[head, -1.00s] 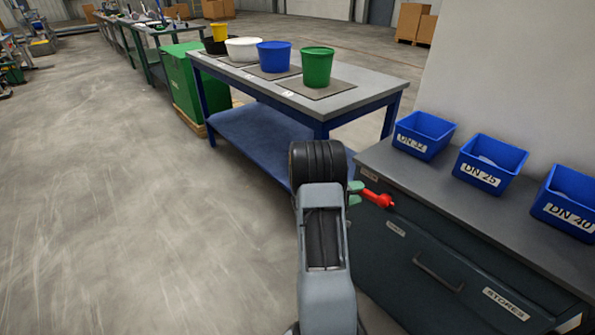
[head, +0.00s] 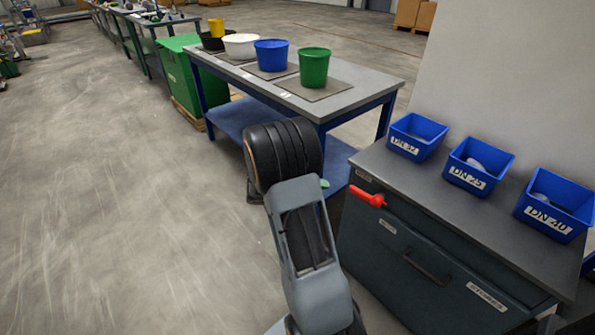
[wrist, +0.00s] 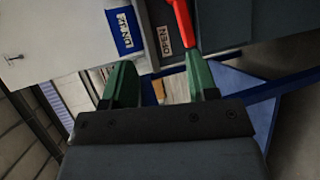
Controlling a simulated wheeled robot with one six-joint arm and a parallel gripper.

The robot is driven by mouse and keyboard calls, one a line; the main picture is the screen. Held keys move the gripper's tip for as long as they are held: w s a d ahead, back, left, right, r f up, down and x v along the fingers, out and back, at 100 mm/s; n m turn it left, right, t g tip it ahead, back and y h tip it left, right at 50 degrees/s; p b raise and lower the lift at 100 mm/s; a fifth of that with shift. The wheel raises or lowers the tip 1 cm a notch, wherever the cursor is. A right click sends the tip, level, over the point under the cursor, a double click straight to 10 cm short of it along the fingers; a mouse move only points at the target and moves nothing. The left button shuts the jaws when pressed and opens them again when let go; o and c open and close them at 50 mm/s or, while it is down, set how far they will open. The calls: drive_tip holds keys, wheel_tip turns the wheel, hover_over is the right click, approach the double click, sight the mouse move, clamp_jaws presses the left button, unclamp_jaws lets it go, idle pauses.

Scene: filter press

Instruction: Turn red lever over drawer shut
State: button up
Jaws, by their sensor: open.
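The red lever (head: 367,196) sits on the upper front of the dark cabinet, above the drawer (head: 427,265), lying roughly sideways and tilted slightly down to the right. The wrist view shows the lever (wrist: 183,20) at the top, its end near the tip of the right green finger; I cannot tell whether they touch. An OPEN label (wrist: 165,42) is beside it. My gripper (wrist: 160,80) is open and empty, with its fingers apart. In the head view my arm hides most of it; a green fingertip shows left of the lever with a gap. The drawer looks shut.
Blue bins (head: 417,136) stand on the cabinet top (head: 400,180). A blue-framed table (head: 360,92) with a green bucket (head: 314,66) and other tubs stands behind my arm. The floor (head: 120,220) to the left is clear.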

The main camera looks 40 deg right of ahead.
drive_tip(key=s+a+r+n+t+y+p, duration=0.1)
drive_tip(key=s+a+r+t+y+p, duration=0.1)
drive_tip(key=a+r+y+p, duration=0.3)
drive_tip(key=shift+s+a+r+t+y+p, duration=0.3)
drive_tip(key=shift+a+r+p, duration=1.45)
drive_tip(key=shift+a+r, duration=1.45)
drive_tip(key=shift+w+d+r, duration=0.1)
drive_tip(key=shift+d+r, duration=0.4)
drive_tip(key=shift+d, duration=0.05)
drive_tip(key=m+g+h+b, duration=0.3)
drive_tip(key=m+h+b, duration=0.7)
drive_tip(key=m, duration=2.5)
approach(356, 193)
drive_tip(key=b+x, duration=0.2)
drive_tip(key=x, duration=0.8)
drive_tip(key=shift+d+b, duration=0.1)
drive_tip(key=shift+b, duration=0.2)
drive_tip(key=shift+c, duration=0.3)
